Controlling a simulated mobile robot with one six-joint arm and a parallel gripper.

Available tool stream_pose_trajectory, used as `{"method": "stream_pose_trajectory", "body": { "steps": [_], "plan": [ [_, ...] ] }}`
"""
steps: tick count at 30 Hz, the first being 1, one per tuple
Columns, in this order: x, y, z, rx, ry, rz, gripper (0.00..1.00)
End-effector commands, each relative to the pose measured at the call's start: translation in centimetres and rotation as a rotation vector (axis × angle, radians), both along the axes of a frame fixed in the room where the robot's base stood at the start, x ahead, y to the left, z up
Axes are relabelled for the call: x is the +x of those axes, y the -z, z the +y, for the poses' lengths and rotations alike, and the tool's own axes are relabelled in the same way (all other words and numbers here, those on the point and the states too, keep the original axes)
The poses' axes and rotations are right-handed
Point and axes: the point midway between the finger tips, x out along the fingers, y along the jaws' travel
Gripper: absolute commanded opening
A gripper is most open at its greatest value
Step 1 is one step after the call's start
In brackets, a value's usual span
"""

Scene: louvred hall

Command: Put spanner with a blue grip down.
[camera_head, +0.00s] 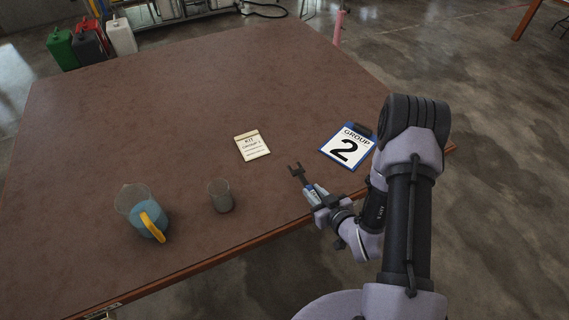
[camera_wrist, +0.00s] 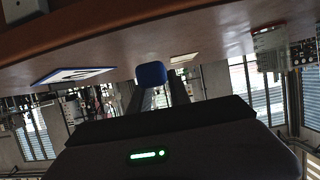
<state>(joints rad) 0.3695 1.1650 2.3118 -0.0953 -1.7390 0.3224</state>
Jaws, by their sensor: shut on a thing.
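The spanner (camera_head: 297,172) shows its dark open jaw in the head view, pointing away over the table (camera_head: 180,110) near its front right edge. My gripper (camera_head: 317,194) is shut on the spanner near its blue grip. In the wrist view, which is upside down, the blue end of the spanner's grip (camera_wrist: 151,73) shows between my gripper's fingers (camera_wrist: 160,97). The rest of the spanner is hidden there. I cannot tell exactly how far the spanner is above the table top.
A "GROUP 2" clipboard sign (camera_head: 348,147) lies right of the spanner. A paper kit card (camera_head: 252,146) lies beyond it. A grey cup (camera_head: 220,196) and a jug with a yellow handle (camera_head: 137,207) stand to the left. The table's far half is clear.

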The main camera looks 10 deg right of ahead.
Motion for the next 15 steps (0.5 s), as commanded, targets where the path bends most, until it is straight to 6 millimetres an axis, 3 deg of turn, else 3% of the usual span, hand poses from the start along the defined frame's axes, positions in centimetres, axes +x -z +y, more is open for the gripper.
{"method": "stream_pose_trajectory", "body": {
  "steps": [3,7,12,15],
  "plan": [
    [4.1,0.6,1.4,-0.003,-0.005,-0.006,0.00],
    [8.0,1.0,2.5,0.000,-0.003,-0.004,0.00],
    [10.2,1.4,3.1,0.001,0.000,0.000,0.00],
    [10.2,3.1,3.1,0.001,0.001,0.002,0.00]
  ]
}}
